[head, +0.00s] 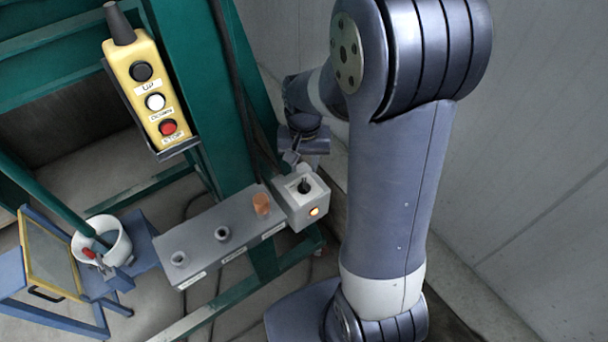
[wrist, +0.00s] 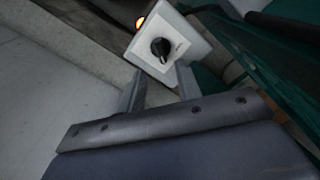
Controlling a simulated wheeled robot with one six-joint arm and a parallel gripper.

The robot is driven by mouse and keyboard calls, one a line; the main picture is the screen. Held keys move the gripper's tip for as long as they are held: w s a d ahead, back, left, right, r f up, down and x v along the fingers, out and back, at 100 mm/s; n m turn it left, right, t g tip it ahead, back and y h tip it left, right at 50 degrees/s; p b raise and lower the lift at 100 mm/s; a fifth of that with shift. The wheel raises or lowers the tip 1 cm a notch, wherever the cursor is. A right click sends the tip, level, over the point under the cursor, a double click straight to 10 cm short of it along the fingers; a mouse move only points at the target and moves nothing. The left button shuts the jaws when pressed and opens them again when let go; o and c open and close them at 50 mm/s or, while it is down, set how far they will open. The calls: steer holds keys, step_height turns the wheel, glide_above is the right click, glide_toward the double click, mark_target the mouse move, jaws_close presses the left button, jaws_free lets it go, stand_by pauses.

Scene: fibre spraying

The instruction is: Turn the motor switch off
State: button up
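The motor switch is a pale grey box (head: 305,208) with a black knob (head: 304,186) and a lit orange lamp (head: 314,211). It sits at the right end of a grey ledge. In the wrist view, the box (wrist: 188,36), its black knob (wrist: 160,47) and the glowing lamp (wrist: 140,22) show ahead of my gripper (wrist: 160,74). My gripper's two fingers are apart with nothing between them. The knob lies beyond the fingertips, roughly in line with the gap, and looks apart from them. In the head view, my gripper (head: 291,156) is just above and behind the box, partly hidden by my arm.
The grey ledge (head: 203,244) has two empty round holders and an orange cylinder (head: 262,203). A yellow pendant (head: 143,73) with UP, DOWN and STOP buttons hangs on the green frame (head: 186,101). A white bucket (head: 117,244) stands at left. A wall (head: 545,130) is close at right.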

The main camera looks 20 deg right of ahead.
mark_target(304, 184)
step_height(304, 184, down, 8)
steer(key=shift+r, duration=0.15)
steer(key=shift+c, duration=0.3)
jaws_close()
